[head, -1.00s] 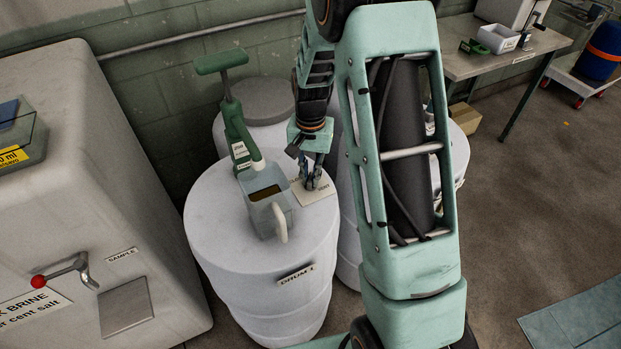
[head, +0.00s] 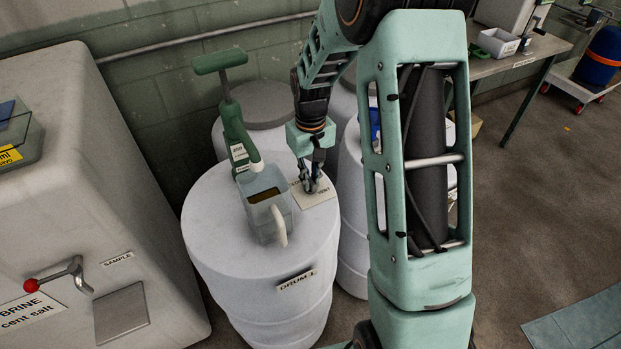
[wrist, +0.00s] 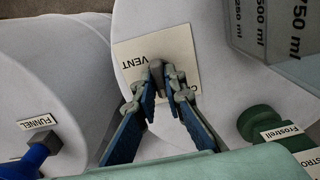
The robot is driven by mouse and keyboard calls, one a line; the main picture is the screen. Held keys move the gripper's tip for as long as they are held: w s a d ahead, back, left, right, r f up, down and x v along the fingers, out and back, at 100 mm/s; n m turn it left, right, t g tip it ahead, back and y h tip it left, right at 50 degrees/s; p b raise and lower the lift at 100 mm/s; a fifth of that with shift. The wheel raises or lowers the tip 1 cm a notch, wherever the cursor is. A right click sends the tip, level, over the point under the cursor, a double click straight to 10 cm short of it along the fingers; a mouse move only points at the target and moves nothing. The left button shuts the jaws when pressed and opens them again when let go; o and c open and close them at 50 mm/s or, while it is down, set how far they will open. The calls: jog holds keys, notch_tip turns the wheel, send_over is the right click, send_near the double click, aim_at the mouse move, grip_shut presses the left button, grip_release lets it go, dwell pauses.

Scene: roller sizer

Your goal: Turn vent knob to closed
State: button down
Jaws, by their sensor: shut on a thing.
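The vent knob (wrist: 157,74) is a small dark grey piece on a cream plate (wrist: 127,53) marked VENT, seen in the wrist view. The plate also shows in the head view (head: 322,196), on top of the white drum (head: 215,225) labelled DRUM 1. My gripper (wrist: 160,78) points down at the plate, its fingertips closed on the knob from both sides. In the head view my gripper (head: 314,183) hides the knob. The knob's exact pointing direction and any position marks on the plate are partly covered by the fingers.
A grey measuring jug (head: 268,212) stands on the drum close to my gripper's left. A green hand pump (head: 236,135) rises behind the jug. More white drums (head: 352,170) stand behind and to the right. A pale tank (head: 70,130) with a red-knobbed lever is at left.

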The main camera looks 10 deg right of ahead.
aim_at(311, 180)
dwell(0.5)
jog(key=c, duration=2)
grip_release()
jog(key=shift+r, duration=0.15)
notch_tip(311, 180, up, 12)
jog(key=shift+f, duration=0.1)
